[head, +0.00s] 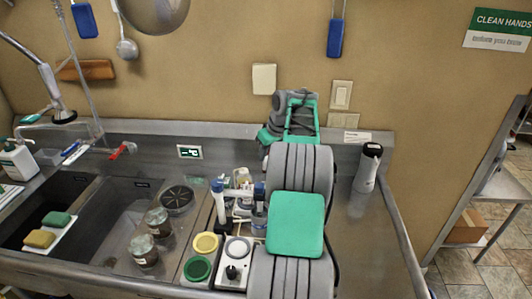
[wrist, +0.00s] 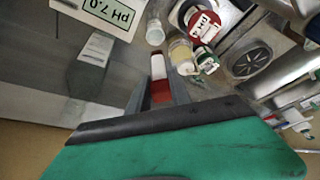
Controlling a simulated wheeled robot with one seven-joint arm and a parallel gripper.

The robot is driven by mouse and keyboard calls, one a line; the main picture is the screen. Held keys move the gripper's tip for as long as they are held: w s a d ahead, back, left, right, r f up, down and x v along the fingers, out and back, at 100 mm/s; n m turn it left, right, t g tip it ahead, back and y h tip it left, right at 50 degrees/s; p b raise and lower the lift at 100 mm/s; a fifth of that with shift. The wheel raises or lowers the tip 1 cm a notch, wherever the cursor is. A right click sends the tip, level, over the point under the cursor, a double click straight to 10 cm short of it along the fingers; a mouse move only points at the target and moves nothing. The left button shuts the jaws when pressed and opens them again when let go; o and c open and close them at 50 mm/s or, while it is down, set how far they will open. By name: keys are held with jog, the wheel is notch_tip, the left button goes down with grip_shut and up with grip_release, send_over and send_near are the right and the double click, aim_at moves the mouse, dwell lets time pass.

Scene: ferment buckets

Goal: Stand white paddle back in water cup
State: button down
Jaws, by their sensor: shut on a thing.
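My gripper (wrist: 158,82) shows in the wrist view, its two dark fingers closed around a narrow white-and-red thing (wrist: 158,67). Its white part points away from my palm and its red part lies between the fingers. I cannot tell from its shape whether it is the white paddle. A small clear, whitish container (wrist: 155,30) stands just beyond it and may be the water cup. In the head view my arm hides the gripper and what it holds.
In the wrist view, a red-topped pH 4 container (wrist: 204,22), a yellowish jar (wrist: 181,56) and a pH 7.0 label (wrist: 97,20) are close by.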

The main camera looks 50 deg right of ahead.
notch_tip(320, 180, down, 10)
jog(key=b, duration=0.8)
jog(key=shift+f, duration=0.25)
jog(key=c, duration=1.1)
grip_release()
jog(key=shift+o, duration=0.4)
jog(key=o, duration=0.4)
jog(key=shift+r, duration=0.15)
jog(key=shift+r+p, duration=2.65)
jog(key=shift+r, duration=0.25)
